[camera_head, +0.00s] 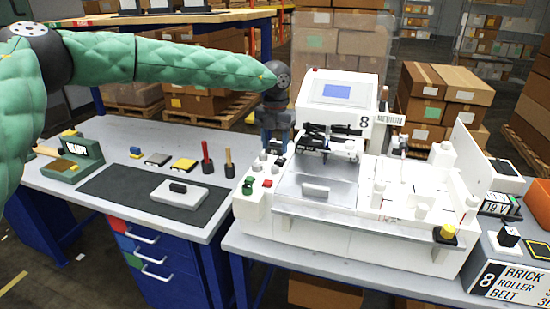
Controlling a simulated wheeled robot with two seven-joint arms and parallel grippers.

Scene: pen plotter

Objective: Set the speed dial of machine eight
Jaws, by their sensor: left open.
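Machine eight (330,88) is a white plotter with a small blue screen and an "8" label, standing on the right-hand table. Its left side has a control strip (256,205) with small grey and dark knobs, a green button (248,183) and a red button (267,184). I cannot tell for certain which knob is the speed dial. My left arm reaches in from the left in a green padded sleeve. My left gripper (275,140) points down over the back of the control strip, open. Its fingertips are small and dark, and I cannot tell whether they touch a knob (277,148).
A yellow-topped knob (446,231) sits at the machine's front right corner. A labelled grey box (510,270) stands at the right. The left table holds a dark mat (130,195) with a grey block (180,194), and red- and wooden-handled tools (207,158). Cardboard boxes stand behind.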

